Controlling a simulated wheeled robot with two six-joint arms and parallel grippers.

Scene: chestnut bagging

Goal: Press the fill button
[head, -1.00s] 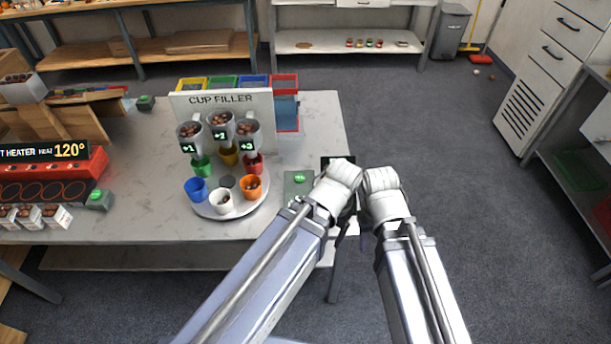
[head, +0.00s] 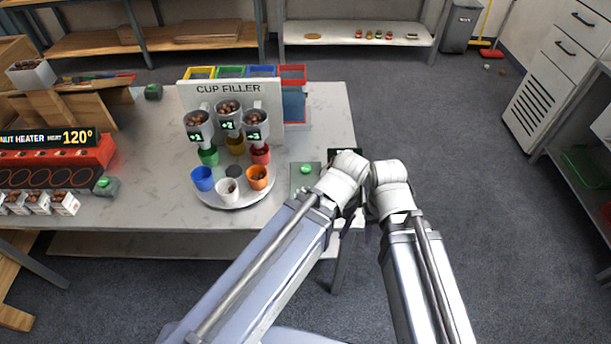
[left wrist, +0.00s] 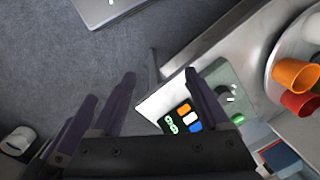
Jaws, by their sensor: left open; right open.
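The cup filler (head: 228,89) stands on the table, with several hoppers of chestnuts over a round turntable (head: 237,203). At its right is a grey-green panel with a round green button (head: 306,169); the button also shows in the left wrist view (left wrist: 238,118). My left wrist is beside the panel, just right of the button in the head view. My left gripper (left wrist: 162,85) is open and empty, one finger overlapping the panel's edge. My right gripper (head: 371,212) is mostly hidden below its white wrist, beside the left one, past the table's right edge.
Blue, white and orange cups (head: 257,177) stand at the turntable's front; green, yellow and red cups stand under the hoppers. A dark display (left wrist: 180,122) with coloured blocks lies by the left gripper. A nut heater (head: 50,150) is at the left.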

